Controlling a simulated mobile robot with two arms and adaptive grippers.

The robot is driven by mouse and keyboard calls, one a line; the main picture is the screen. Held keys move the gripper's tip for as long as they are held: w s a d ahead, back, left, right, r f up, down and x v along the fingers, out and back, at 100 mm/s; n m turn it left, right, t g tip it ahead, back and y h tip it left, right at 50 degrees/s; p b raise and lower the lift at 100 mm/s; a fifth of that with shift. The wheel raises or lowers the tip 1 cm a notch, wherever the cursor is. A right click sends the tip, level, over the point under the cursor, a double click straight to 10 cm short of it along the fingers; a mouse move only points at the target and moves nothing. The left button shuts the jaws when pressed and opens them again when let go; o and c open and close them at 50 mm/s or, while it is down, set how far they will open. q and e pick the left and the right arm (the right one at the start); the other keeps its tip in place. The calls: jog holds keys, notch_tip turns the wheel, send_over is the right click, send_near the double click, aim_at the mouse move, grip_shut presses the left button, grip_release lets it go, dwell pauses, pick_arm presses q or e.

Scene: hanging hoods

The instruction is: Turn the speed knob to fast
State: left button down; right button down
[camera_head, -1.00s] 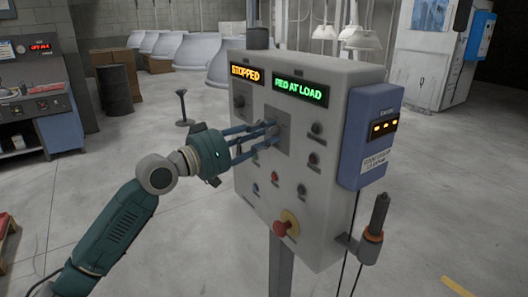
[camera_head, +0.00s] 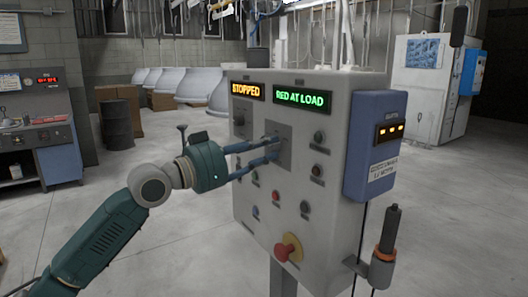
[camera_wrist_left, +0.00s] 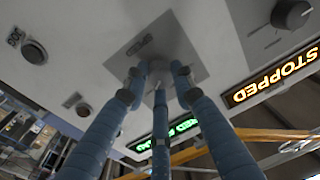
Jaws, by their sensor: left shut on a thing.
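The grey control panel (camera_head: 345,110) stands in front of me. Its displays read "STOPPED" (camera_head: 247,91) in orange and "RED AT LOAD" (camera_head: 302,102) in green. The speed knob (camera_wrist_left: 158,70) sits on a square darker plate (camera_head: 283,133) below the displays. My left gripper (camera_head: 273,149) reaches it from the left, and its three blue fingers are closed around it. In the left wrist view the fingers (camera_wrist_left: 157,85) meet around the knob and hide much of it. I cannot read where it points. My right gripper is not in view.
Another dark knob (camera_wrist_left: 291,13) is beside the plate. Several buttons and a red emergency stop (camera_head: 288,248) are lower on the panel. A blue box (camera_head: 377,145) and a handle on a bracket (camera_head: 385,247) stick out at the right side. Open floor lies to the left.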

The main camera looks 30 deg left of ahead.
pick_arm(q)
jog(key=shift+a+r, duration=0.15)
jog(key=shift+r, duration=0.35)
jog(key=c, duration=1.5)
grip_release()
jog(key=shift+o, duration=0.3)
jog(key=shift+f, duration=0.2)
jog(key=shift+f, duration=0.1)
jog(key=shift+s+f, duration=0.2)
jog(key=shift+s, duration=0.3)
jog(key=v, duration=1.1)
jog(key=shift+a+r, duration=0.1)
